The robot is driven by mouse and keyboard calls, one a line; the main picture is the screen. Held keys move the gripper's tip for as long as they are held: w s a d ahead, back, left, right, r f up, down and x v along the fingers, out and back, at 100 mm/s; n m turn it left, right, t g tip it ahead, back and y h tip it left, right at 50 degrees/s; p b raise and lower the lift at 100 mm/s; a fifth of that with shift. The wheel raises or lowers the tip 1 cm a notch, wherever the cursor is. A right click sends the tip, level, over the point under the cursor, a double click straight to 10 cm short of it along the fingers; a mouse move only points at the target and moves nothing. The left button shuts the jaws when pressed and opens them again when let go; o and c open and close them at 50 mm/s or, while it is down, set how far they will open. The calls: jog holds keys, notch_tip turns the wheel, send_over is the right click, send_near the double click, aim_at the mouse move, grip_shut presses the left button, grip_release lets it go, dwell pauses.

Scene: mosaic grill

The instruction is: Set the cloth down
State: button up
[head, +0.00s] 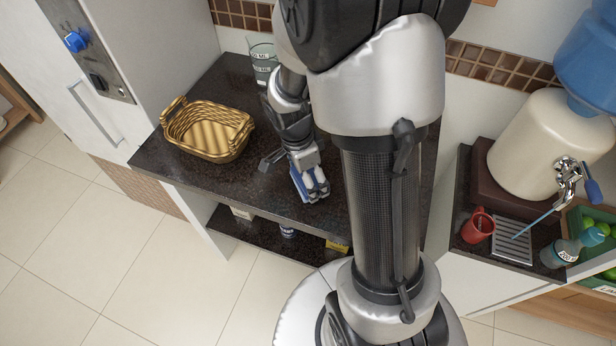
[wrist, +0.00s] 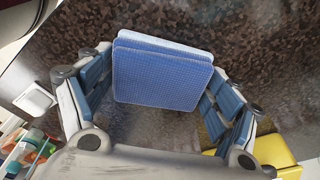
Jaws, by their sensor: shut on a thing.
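The cloth (wrist: 160,80) is a folded, blue, textured square with a paler layer showing behind its top edge. In the wrist view it sits between the fingers of my gripper (head: 311,184), which is shut on it. In the head view the gripper points down over the front part of the dark speckled counter (head: 215,188), and a blue edge, seemingly the cloth, shows at its tip. The counter surface is behind the cloth in the wrist view. I cannot tell whether the cloth touches it.
A golden woven basket (head: 208,130) stands on the counter to the left. A marked glass (head: 262,62) stands at the back. A lower shelf (head: 262,233) holds several items. A red mug (head: 478,225) stands at the right dispenser (head: 545,140). The counter between basket and gripper is mostly clear.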

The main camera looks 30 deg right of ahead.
jog(key=shift+f, duration=0.15)
jog(key=o, duration=1)
jog(key=shift+c, duration=0.2)
